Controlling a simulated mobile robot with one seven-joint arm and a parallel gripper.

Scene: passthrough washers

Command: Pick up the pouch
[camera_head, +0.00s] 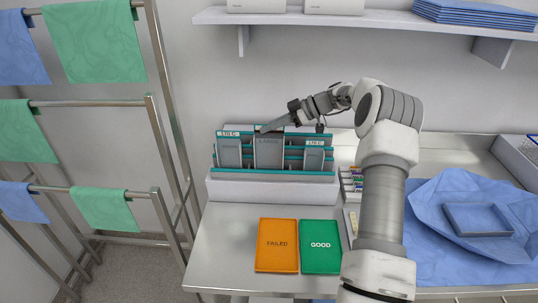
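A white and teal rack (262,191) stands on the counter against the wall. It holds grey upright pouch-like packets: one at the left (229,153), a larger one in the middle (269,152) and a small one at the right (313,160). I cannot tell which is the task's pouch. My gripper (264,129) reaches in from the right, its fingers at the top edge of the middle packet. The fingers are seen edge-on and small. I cannot tell whether they touch or grip the packet.
An orange FAILED tray (277,245) and a green GOOD tray (321,246) lie in front of the rack. A blue wrap (430,237) with a grey tray (477,219) is at right. A shelf (350,20) hangs above. Metal towel rails (165,140) stand at left.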

